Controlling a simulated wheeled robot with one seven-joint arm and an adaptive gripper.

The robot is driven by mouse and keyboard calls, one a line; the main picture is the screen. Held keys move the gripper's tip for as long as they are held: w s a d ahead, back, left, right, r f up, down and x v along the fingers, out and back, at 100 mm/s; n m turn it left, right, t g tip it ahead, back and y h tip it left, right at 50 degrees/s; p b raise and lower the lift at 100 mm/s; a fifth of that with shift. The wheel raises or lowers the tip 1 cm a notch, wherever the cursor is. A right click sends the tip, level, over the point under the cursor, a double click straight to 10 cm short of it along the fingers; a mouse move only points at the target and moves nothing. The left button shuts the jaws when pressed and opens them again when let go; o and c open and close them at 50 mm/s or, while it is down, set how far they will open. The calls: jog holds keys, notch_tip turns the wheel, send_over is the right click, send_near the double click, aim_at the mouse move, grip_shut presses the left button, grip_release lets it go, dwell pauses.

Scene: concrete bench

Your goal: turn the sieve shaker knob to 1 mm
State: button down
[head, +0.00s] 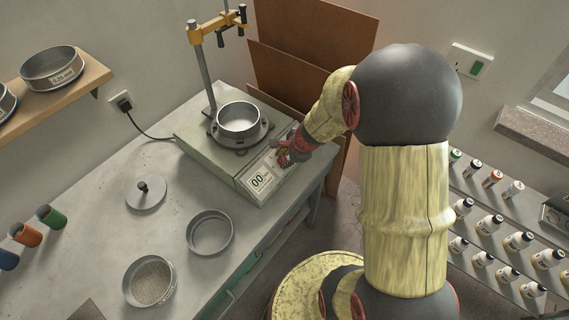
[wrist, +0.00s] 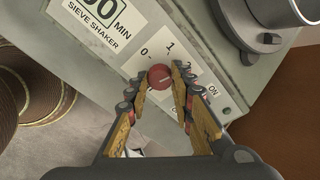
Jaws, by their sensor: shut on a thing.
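The sieve shaker (head: 205,147) is a pale grey box on the bench, with a sieve pan (head: 240,122) on top. Its front panel shows in the wrist view (wrist: 215,62), with a white display label reading "MIN" and "SIEVE SHAKER". The small round red knob (wrist: 159,76) sits on a white dial plate; "0" and "1" marks show beside it. My gripper (wrist: 160,80) is shut on the knob, one finger on each side. In the head view my gripper (head: 284,157) is at the shaker's front right, hiding the knob. I cannot tell where the knob points.
An "ON" switch label (wrist: 212,91) lies just right of the right finger. A clamp post (head: 208,80) rises behind the shaker. Shelves of bottles stand at right.

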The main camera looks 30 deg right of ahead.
jog(key=n+b, duration=0.1)
jog(key=b, duration=0.1)
jog(key=n+b, duration=0.4)
jog(key=shift+f+t+b, duration=0.25)
jog(key=shift+t+b, duration=0.05)
jog(key=shift+t, duration=0.1)
jog(key=n+b, duration=0.3)
jog(key=shift+s+r+b, duration=0.1)
jog(key=shift+r+b, duration=0.05)
jog(key=shift+b, duration=0.15)
jog(key=c, duration=1.5)
grip_release()
jog(key=shift+c, duration=0.2)
jog(key=a+v, duration=0.1)
jog(key=v, duration=1.1)
jog(key=shift+d, duration=0.3)
jog(key=shift+s, duration=0.1)
